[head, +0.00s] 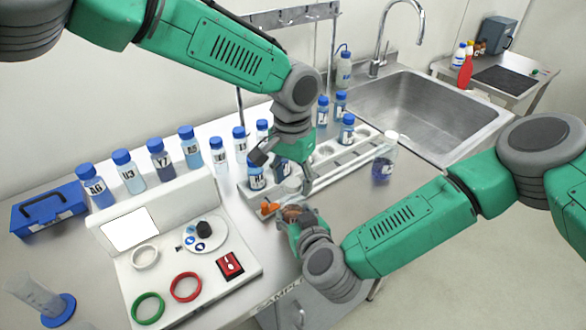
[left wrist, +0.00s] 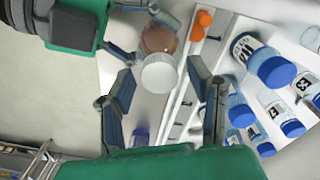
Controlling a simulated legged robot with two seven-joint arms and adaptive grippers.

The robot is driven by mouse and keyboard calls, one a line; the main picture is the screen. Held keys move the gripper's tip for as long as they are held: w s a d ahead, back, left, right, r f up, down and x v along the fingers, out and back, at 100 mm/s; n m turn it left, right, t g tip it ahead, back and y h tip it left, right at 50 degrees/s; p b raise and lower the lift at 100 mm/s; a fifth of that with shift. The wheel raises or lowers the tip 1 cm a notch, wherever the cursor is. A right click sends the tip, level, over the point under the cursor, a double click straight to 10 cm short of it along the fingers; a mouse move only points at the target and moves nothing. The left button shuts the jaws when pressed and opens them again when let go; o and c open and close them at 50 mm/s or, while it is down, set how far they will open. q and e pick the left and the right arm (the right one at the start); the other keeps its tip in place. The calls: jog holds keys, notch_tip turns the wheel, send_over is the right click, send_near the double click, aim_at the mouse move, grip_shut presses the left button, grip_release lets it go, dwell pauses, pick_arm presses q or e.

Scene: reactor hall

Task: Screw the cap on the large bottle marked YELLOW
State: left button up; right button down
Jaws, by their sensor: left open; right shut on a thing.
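A brownish bottle (left wrist: 160,39) with a white cap (left wrist: 159,73) at its near end shows in the left wrist view. No marking on it can be read. My right gripper (head: 296,213) is shut on this bottle at the bench's front edge. The bottle (head: 291,211) is mostly hidden by the fingers in the head view. My left gripper (head: 284,176) is open above it. In the left wrist view its fingers stand apart on either side of the white cap. I cannot tell whether they touch it or how tightly the cap sits.
A rack (head: 340,155) with several blue-capped bottles stands behind the grippers. Orange pieces (head: 270,207) lie near the right gripper. A white-capped bottle with purple liquid (head: 384,160) stands right of the rack. A white panel station (head: 195,255) is at left, a sink (head: 430,110) at back right.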

pick_arm(q)
grip_shut()
jog(key=shift+o, duration=0.6)
grip_release()
notch_tip(320, 180, up, 12)
jog(key=shift+w, duration=0.25)
jog(key=shift+f, duration=0.1)
